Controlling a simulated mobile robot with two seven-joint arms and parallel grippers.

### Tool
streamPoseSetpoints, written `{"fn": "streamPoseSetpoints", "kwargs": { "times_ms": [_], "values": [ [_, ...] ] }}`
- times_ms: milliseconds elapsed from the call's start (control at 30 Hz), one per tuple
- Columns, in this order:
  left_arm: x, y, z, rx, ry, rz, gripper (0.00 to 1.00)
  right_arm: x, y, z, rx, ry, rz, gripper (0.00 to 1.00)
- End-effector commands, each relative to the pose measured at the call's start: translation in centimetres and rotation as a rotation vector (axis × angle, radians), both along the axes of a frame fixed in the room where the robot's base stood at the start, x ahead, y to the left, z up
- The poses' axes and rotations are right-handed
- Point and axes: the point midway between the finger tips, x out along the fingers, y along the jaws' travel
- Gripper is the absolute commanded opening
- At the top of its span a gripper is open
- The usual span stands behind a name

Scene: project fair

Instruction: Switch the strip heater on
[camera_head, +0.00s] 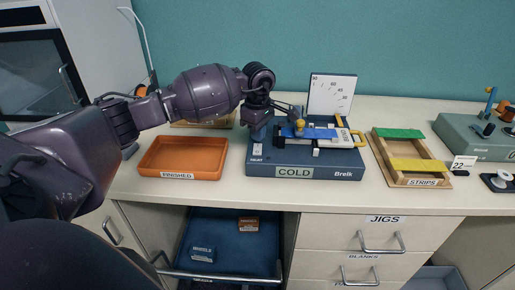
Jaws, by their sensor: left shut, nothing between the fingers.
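The strip heater (328,172) is a low dark-blue unit on the counter, right of centre. An angle board (332,95) stands at the back. My left gripper (294,110) is shut and empty, above the heater's back left part. My right gripper is not in view.
An orange FINISHED tray (150,158) is left of the heater. A wooden STRIPS tray (382,149) with green and yellow strips is to the right. Another grey-green unit (462,137) is at far right. Below, an open drawer (240,235) holds small boxes.

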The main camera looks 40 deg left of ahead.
Motion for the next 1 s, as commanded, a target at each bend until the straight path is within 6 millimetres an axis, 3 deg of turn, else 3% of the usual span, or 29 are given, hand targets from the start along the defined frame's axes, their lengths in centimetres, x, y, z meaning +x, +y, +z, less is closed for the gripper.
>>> {"fn": "streamPoseSetpoints", "kwargs": {
  "times_ms": [1000],
  "values": [
    [0.0, 0.02, -0.81, 0.001, 0.0, 0.0, 0.0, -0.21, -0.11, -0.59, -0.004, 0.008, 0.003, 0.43]
  ]
}}
